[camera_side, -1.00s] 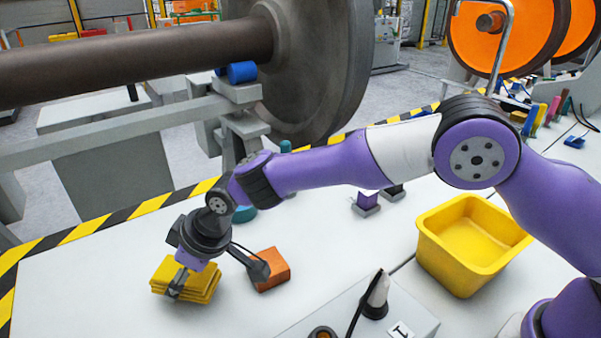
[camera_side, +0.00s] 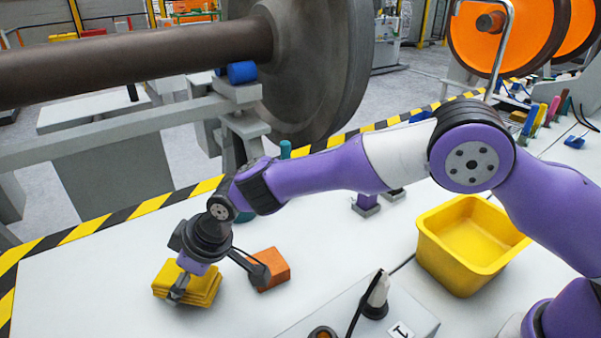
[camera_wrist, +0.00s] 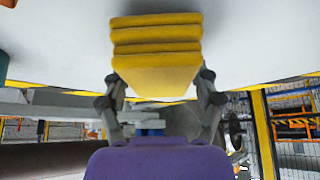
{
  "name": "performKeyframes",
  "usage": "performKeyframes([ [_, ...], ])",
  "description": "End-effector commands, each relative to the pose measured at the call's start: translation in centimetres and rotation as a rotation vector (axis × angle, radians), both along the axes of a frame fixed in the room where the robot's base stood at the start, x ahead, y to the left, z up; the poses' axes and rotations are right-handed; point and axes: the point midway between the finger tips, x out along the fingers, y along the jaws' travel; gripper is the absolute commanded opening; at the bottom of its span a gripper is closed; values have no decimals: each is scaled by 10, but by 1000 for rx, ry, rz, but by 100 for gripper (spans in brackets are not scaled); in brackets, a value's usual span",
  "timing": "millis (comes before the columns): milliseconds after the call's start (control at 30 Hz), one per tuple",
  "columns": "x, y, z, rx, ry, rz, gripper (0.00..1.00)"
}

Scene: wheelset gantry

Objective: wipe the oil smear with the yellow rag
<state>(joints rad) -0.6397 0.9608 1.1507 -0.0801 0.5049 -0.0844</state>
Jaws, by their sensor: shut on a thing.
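The yellow rag (camera_side: 202,291) is a folded stack at the front left of the white table in the side view. My gripper (camera_side: 177,287) points down at the rag and is shut on it. In the wrist view the rag (camera_wrist: 156,55) shows as stacked yellow layers between the two fingers of my gripper (camera_wrist: 160,88). From these frames I cannot tell whether the rag touches the table. I cannot make out an oil smear in either view.
An orange block (camera_side: 270,269) stands just right of the gripper. A yellow bin (camera_side: 462,285) and a grey control box (camera_side: 345,312) are farther right. A large wheel and axle (camera_side: 130,62) lie behind the striped table edge.

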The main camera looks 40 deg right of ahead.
Motion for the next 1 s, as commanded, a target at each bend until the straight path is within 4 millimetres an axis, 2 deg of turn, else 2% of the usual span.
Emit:
performKeyframes([
  [767, 0, 0, -14, 0, 0, 0, 25],
  [1000, 20, 0, -14, 0, -1, -1, 25],
])
